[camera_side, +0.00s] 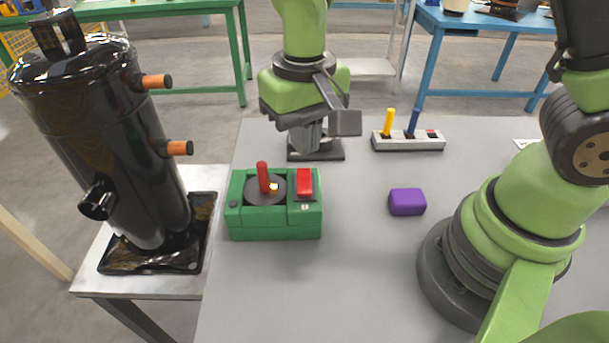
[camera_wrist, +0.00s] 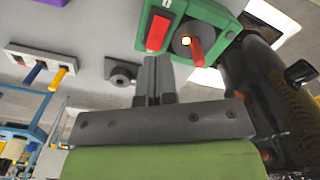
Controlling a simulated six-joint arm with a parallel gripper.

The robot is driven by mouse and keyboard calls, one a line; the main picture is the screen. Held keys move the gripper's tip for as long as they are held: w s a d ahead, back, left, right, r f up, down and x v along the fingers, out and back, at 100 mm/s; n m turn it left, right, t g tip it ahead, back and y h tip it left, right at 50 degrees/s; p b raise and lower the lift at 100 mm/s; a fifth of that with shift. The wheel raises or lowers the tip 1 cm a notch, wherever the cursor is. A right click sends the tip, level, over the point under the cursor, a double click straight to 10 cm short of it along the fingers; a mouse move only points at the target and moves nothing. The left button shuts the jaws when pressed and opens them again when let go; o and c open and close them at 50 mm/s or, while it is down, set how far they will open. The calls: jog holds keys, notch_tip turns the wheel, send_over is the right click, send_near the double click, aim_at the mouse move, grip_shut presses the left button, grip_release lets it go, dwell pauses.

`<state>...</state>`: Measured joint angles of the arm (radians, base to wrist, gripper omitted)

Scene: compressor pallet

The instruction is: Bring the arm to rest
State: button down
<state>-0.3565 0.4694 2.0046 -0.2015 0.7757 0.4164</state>
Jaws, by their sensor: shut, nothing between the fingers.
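My gripper (camera_side: 312,140) hangs pointing down over the back part of the grey table in the side view. Its fingers are shut with nothing between them. In the wrist view the closed fingers (camera_wrist: 157,75) show in the middle. A small dark square plate (camera_side: 328,154) sits on the table under or just behind the fingertips; the wrist view shows it with a round part (camera_wrist: 122,73), beside the fingers. I cannot tell from the side view whether the fingertips touch it.
A green box (camera_side: 275,222) with a red lever (camera_side: 263,177) and red switch (camera_side: 305,182) stands front left of my gripper. A purple block (camera_side: 407,202) and a grey holder (camera_side: 408,144) with yellow and blue sticks lie right. A black compressor (camera_side: 125,150) stands left on its pallet.

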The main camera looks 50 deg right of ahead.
jog(key=s+d+r+t+y, duration=0.1)
jog(key=s+d+r+t, duration=0.2)
jog(key=s+r, duration=0.3)
jog(key=s+d+r+m+t+y, duration=0.1)
jog(key=s+d+r+t, duration=0.3)
jog(key=r, duration=0.5)
jog(key=shift+s, duration=1.1)
